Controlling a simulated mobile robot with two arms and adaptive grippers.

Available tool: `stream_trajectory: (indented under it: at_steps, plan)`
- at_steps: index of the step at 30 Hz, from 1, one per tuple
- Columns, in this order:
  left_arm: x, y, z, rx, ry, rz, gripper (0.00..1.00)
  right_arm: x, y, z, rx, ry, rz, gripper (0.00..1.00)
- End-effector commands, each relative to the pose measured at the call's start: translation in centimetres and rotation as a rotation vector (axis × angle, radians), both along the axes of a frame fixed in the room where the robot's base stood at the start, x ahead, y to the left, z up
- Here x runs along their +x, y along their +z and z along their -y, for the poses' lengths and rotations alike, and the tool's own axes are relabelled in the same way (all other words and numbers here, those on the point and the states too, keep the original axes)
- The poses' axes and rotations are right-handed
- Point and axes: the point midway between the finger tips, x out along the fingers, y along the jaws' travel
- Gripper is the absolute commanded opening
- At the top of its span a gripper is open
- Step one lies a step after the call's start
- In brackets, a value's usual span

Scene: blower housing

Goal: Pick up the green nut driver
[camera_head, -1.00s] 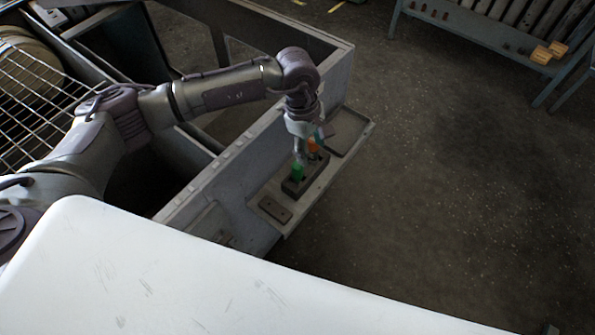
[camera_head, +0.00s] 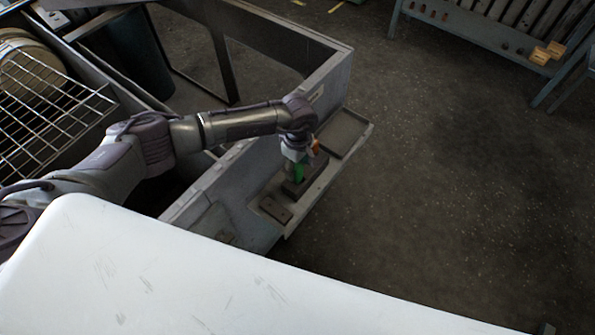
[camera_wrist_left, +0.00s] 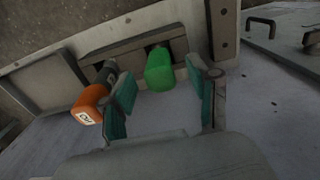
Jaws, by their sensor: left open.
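The green nut driver (camera_head: 298,172) stands in a dark holder block (camera_head: 309,178) on a narrow shelf. In the left wrist view its green handle (camera_wrist_left: 159,70) shows between the open fingers of my left gripper (camera_wrist_left: 163,95), with gaps on both sides. An orange-handled driver (camera_wrist_left: 90,103) stands beside it in the same holder, just outside the left finger. In the head view my left gripper (camera_head: 294,160) is over the holder and partly hides the green handle. My right gripper is not in view.
A flat dark block (camera_head: 276,209) lies on the shelf (camera_head: 292,226) in front of the holder. A shallow tray (camera_head: 342,132) is at the shelf's far end. A white surface (camera_head: 180,280) fills the near foreground. A wire rack (camera_head: 45,125) is at left.

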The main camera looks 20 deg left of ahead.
Motion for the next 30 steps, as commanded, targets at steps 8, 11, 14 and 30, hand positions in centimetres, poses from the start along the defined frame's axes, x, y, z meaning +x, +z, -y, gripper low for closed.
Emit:
stream_trajectory:
  at_steps: [8,11,14,30]
  plan:
    - [0.0,-1.8,0.0,-0.001,0.001,0.001,0.60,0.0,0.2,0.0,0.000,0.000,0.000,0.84]
    - [0.0,-1.8,0.0,-0.001,0.000,0.001,0.60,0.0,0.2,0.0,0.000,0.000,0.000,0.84]
    - [0.0,-1.8,0.0,-0.001,0.000,0.001,0.49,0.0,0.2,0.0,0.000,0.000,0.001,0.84]
    - [0.0,-1.7,0.0,-0.001,0.001,0.001,0.00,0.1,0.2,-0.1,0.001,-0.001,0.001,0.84]
